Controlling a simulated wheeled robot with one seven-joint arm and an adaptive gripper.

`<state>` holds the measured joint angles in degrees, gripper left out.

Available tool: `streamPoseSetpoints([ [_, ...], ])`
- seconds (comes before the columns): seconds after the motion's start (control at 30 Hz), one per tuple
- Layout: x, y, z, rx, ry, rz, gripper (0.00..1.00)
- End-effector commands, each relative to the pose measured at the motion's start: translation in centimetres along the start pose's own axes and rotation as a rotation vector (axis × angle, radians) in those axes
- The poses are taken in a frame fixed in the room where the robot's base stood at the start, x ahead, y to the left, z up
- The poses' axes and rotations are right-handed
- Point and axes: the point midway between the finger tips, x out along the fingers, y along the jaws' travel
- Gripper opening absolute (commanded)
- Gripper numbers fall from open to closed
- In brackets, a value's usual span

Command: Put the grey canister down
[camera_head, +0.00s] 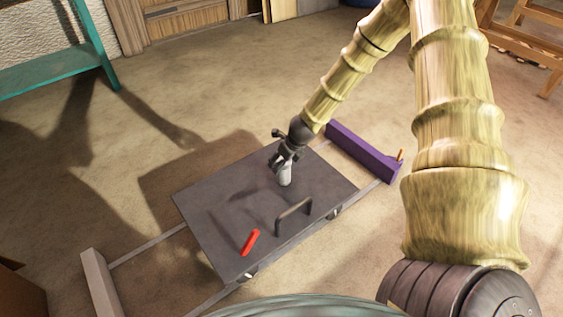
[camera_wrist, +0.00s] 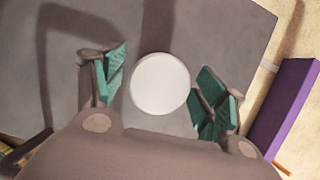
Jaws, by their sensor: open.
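The grey canister (camera_head: 285,176) stands upright on a dark grey board (camera_head: 215,190) in the head view. In the wrist view its round pale top (camera_wrist: 160,84) lies between the fingers. My gripper (camera_head: 281,165) is at the canister's upper part in the head view. In the wrist view my gripper (camera_wrist: 162,95) is open, with green-padded fingers on both sides of the canister and a gap showing at the left finger. The right finger is very close to the canister; I cannot tell if it touches.
A red block (camera_head: 250,242) and a dark arched handle (camera_head: 293,214) are on the board's near part. A purple bar (camera_head: 360,152) stands beyond its right side and a pale bar (camera_head: 101,284) at the left, with thin rails between. A teal stand (camera_head: 60,68) is at the back left.

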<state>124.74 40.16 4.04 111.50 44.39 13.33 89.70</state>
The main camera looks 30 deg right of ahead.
Motion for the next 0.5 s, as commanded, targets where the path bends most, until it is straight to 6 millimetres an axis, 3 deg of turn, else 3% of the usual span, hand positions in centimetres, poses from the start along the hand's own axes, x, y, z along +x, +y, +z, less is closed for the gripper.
streamPoseSetpoints([
  [0.03, -1.5, 0.0, 0.3, 0.0, -0.002, 0.0, 0.72],
  [0.2, -4.5, 0.0, 0.2, 0.001, -0.002, 0.001, 0.72],
  [0.5, -7.5, 0.0, 0.0, 0.0, 0.0, 0.001, 0.72],
])
